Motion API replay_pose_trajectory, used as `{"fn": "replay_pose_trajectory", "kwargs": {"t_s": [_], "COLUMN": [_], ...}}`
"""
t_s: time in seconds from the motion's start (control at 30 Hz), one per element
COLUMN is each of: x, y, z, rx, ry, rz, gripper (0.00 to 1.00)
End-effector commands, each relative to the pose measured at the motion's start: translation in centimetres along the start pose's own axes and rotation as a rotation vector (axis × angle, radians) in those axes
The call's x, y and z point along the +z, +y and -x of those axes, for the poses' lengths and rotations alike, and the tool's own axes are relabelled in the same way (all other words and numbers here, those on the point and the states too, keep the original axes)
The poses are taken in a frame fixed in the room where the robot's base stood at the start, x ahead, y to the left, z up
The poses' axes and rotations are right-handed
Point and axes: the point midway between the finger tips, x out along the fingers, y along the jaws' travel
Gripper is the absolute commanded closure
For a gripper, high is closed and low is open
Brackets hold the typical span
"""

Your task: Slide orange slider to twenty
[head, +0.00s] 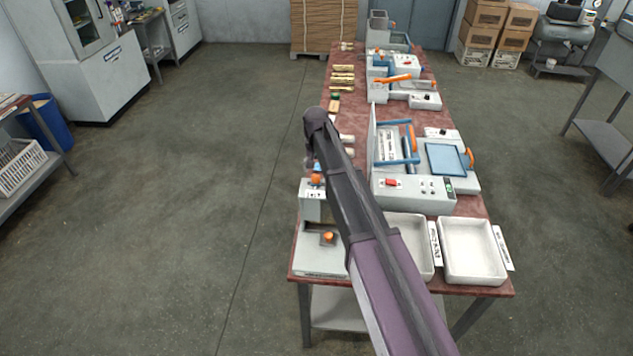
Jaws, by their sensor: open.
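Several orange parts show in the head view, and I cannot tell for certain which is the slider. One orange knob (328,237) sits on a dark patch of a low pale unit at the table's front left. Another orange knob (316,179) is on the small grey box behind it. No number twenty or scale can be read. My dark and purple arm crosses the picture from the bottom right up to a dark joint left of the machines, covering part of the table. My gripper cannot be made out; it is hidden or outside the view.
A reddish table (470,290) carries a press machine (410,193) with a blue frame and orange handles. Two white trays stand at the front, the right one (472,250) in clear view. More machines stand farther back. Floor (180,200) left of the table is clear.

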Motion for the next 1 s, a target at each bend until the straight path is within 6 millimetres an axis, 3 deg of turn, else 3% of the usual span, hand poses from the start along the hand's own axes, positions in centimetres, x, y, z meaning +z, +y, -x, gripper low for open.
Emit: {"fn": "replay_pose_trajectory", "kwargs": {"t_s": [0.4,1.0], "x": [0.0,0.1], "y": [-0.1,-0.1], "z": [-3.2,-3.7], "rx": [0.0,0.0], "ry": [0.0,0.0], "rz": [0.001,0.002], "gripper": [0.23,0.26]}}
